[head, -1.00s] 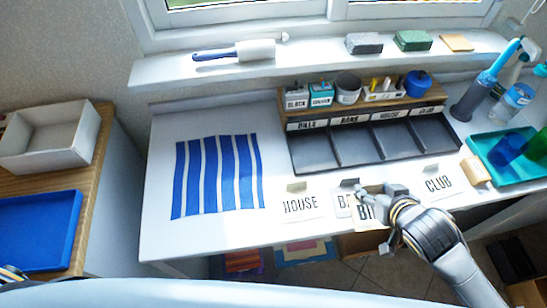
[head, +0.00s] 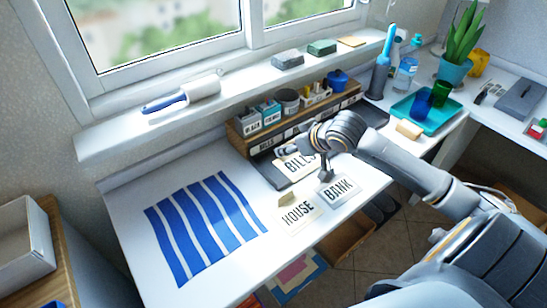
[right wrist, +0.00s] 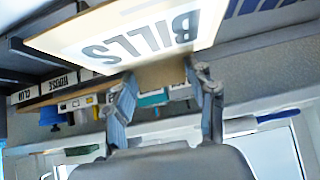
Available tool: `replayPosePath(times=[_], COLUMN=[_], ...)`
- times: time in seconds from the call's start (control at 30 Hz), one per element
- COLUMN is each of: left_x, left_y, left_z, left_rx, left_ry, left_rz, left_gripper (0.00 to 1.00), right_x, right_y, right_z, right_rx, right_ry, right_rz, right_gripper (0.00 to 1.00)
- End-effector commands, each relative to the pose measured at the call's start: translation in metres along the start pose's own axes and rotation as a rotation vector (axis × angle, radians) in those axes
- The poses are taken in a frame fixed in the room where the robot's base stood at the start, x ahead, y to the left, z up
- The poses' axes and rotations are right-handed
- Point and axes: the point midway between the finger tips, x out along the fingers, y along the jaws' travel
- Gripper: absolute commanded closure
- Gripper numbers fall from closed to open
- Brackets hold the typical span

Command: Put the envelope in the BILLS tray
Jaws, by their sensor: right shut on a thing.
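The white envelope marked BILLS (head: 300,168) is held by my right gripper (head: 288,151), whose fingers are shut on its tan clip end. In the right wrist view the envelope (right wrist: 120,38) lies tilted across the top, beyond the fingertips (right wrist: 165,88). The black sorter has several trays, and the BILLS tray (head: 266,170) is at its left end. The envelope is over or in front of this left end; whether it touches the tray I cannot tell. My arm hides much of the other trays. My left gripper is out of view.
Envelopes marked HOUSE (head: 298,214) and BANK (head: 339,189) lie near the desk's front edge. A wooden rack (head: 240,140) with small pots stands behind the sorter. A blue-striped mat (head: 205,225) lies left. A teal tray (head: 425,115) with cups stands right.

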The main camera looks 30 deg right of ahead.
Motion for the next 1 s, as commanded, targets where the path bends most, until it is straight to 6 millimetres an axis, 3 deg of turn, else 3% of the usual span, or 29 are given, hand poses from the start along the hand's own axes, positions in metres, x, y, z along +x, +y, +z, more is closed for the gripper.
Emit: replayPosePath(times=[0.13,0.3,0.4,0.67,0.83,1.0], left_x=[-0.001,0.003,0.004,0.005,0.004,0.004], left_y=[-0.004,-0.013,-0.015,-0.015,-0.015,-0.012], left_z=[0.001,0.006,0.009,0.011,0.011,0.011], left_rx=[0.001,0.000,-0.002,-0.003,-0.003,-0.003], left_ry=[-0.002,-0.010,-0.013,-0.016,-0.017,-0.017], left_rz=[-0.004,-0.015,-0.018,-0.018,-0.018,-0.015], left_gripper=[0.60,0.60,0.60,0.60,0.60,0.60], right_x=[0.037,0.079,0.094,0.114,0.130,0.132], right_y=[0.005,0.009,0.011,0.012,0.012,0.012], right_z=[-0.016,-0.008,-0.007,-0.004,0.016,0.018], right_rx=[0.004,0.003,0.001,0.000,0.000,-0.003], right_ry=[0.003,-0.001,0.000,-0.001,-0.003,0.000], right_rz=[-0.001,-0.001,0.000,-0.001,-0.001,0.000], right_gripper=[0.57,0.57,0.57,0.57,0.57,0.57])
